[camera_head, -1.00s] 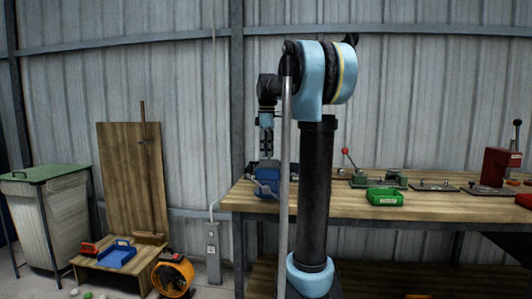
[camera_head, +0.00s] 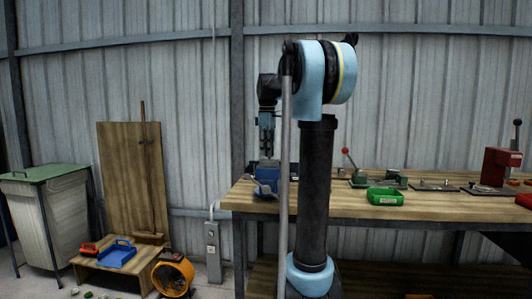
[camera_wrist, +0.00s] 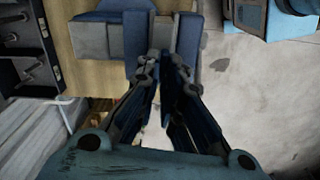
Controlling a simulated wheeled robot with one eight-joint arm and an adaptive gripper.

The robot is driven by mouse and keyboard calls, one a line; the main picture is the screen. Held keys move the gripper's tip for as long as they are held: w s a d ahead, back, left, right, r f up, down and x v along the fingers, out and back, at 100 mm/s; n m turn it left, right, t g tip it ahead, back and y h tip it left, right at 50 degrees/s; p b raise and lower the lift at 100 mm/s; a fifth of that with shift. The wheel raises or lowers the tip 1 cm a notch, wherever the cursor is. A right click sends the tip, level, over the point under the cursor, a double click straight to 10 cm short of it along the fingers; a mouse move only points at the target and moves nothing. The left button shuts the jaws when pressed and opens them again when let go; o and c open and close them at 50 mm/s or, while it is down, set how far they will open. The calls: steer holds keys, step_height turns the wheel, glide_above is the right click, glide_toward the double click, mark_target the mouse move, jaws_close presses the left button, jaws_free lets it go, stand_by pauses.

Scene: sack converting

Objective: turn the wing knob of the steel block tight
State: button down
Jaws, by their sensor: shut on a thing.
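My gripper (camera_head: 266,150) points straight down over the blue vise (camera_head: 267,172) at the left end of the workbench. In the wrist view, my gripper (camera_wrist: 165,58) has its fingertips close together at a grey steel block (camera_wrist: 163,34), which sits between the blue jaws of the vise (camera_wrist: 126,38). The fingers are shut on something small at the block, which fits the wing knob. The knob itself is hidden by the fingertips, so its angle cannot be seen.
On the floor at left stand an orange fan (camera_head: 172,276) and a low wooden stand with a blue tray (camera_head: 117,254).

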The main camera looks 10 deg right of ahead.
steer(key=m, duration=0.6)
steer(key=shift+w+d, duration=0.25)
steer(key=shift+w, duration=0.05)
steer(key=m, duration=0.5)
steer(key=shift+d+m, duration=0.2)
steer(key=shift+m, duration=0.2)
steer(key=m, duration=0.5)
steer(key=shift+d, duration=0.15)
steer(key=m, duration=0.5)
steer(key=shift+s+d, duration=0.15)
steer(key=shift+m, duration=0.3)
steer(key=c, duration=1.7)
jaws_free()
steer(key=shift+r, duration=0.1)
